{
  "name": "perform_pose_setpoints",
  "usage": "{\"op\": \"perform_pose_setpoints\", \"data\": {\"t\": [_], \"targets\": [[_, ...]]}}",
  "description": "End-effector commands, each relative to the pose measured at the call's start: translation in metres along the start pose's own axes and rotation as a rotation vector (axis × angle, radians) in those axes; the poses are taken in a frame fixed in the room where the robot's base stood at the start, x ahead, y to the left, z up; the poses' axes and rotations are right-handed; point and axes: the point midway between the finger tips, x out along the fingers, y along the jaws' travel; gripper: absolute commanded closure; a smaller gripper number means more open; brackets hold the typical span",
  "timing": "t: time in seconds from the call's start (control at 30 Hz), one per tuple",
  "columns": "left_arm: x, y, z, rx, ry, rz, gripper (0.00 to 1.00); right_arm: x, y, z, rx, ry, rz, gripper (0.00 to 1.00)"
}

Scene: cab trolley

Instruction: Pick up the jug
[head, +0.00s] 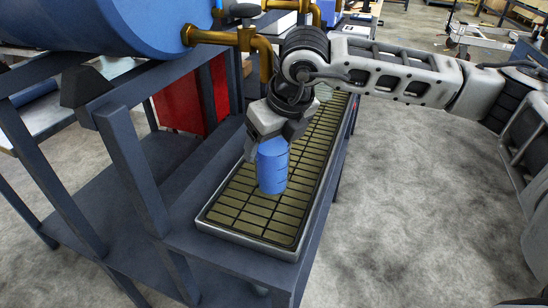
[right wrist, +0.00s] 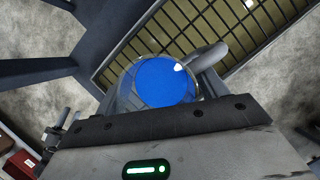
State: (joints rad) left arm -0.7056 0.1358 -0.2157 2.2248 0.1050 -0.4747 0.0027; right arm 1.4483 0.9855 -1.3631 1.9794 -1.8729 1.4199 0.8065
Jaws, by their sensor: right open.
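The jug (head: 272,168) is a blue upright cylinder standing on the grated drip tray (head: 232,233) under the barrel taps. In the right wrist view the jug (right wrist: 165,82) shows from above as a blue disc within a clear round rim, with a handle (right wrist: 207,56) towards the upper right. My right gripper (head: 270,143) is open and comes down from above at the jug's top. One finger shows along the jug's left side in the head view; the other is mostly hidden. I cannot tell whether the fingers touch it. My left gripper is not in view.
A large blue barrel (head: 110,22) lies on a dark metal frame at the upper left. Brass taps (head: 248,40) stick out close beside my right gripper. A red panel (head: 190,100) stands behind the frame. The concrete floor (head: 410,220) at right is clear.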

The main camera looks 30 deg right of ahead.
Motion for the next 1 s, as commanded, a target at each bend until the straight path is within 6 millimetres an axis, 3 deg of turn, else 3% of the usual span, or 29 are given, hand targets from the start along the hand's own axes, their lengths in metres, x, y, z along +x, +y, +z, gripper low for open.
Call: {"op": "perform_pose_setpoints", "data": {"t": [0.1,0.2,0.3,0.7,1.0], "targets": [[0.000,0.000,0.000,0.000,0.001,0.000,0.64,0.000,0.000,0.000,0.000,0.000,0.000,0.31],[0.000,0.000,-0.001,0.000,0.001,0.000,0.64,0.000,0.000,0.000,0.000,0.000,0.000,0.59],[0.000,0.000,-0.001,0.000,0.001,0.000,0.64,-0.001,0.000,0.001,0.000,-0.003,0.000,0.69],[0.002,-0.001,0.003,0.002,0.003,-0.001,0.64,-0.006,0.001,0.003,0.000,-0.005,0.001,0.69],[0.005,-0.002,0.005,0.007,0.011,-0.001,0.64,-0.024,0.000,-0.043,0.000,-0.003,0.000,0.69]]}}
